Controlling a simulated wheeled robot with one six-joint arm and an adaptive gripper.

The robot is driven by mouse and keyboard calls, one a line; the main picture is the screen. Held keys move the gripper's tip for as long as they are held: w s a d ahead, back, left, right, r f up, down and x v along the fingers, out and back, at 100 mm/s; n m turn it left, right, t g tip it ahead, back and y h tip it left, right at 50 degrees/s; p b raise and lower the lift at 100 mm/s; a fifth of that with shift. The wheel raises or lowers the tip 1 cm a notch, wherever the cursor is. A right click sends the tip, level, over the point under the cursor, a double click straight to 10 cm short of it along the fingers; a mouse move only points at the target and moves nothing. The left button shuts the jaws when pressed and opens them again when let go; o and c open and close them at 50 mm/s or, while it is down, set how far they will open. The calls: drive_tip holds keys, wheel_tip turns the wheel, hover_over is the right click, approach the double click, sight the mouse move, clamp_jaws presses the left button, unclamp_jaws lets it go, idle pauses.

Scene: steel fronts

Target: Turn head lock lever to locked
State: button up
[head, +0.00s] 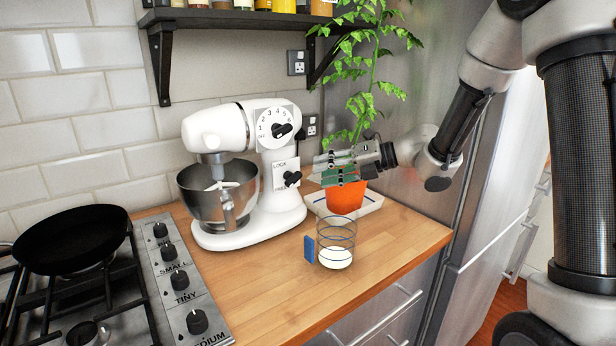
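The white stand mixer (273,205) stands on the wooden worktop with its head level above a steel bowl (217,193). On its side, a plate marked LOCK carries the black head lock lever (292,178). The lever is too small to read its exact setting, and the lower wording on the plate is partly unreadable. My gripper (318,168) comes in from the right, pointing left, in front of the plant pot. Its fingertips appear a short way right of the lever, apart from it. I cannot tell how far apart the fingers are.
A numbered speed dial (281,130) sits above the lever. An orange plant pot (345,198) stands on a white tray (372,204). A glass with white contents (336,257) stands in front. A hob with a black pan (72,238) is at left.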

sight(298, 179)
drive_tip(key=x, duration=0.8)
drive_tip(key=shift+s+f, duration=0.1)
clamp_jaws()
